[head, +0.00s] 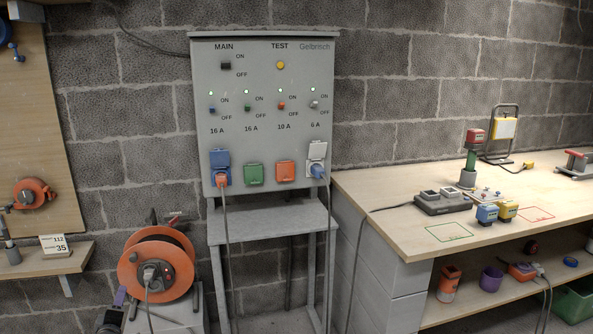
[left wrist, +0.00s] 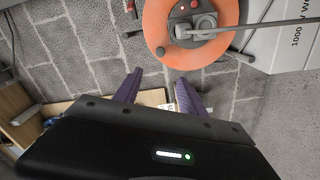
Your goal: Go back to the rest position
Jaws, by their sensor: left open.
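My left gripper (head: 120,297) shows at the bottom left of the head view, low beside the orange cable reel (head: 150,262). Only a purple finger and part of its dark body show there. In the left wrist view its two purple fingers (left wrist: 158,92) stand apart with nothing between them. The orange reel (left wrist: 160,30) lies beyond the fingertips there, with a grey plug in its hub. My right gripper is in neither view.
A grey power panel (head: 265,115) stands on a frame, with an orange plug and a blue plug in its outer sockets. A workbench (head: 390,190) is at right, a small shelf (head: 40,262) at left. The reel sits on a grey block (head: 180,312). A cable crosses the left wrist view.

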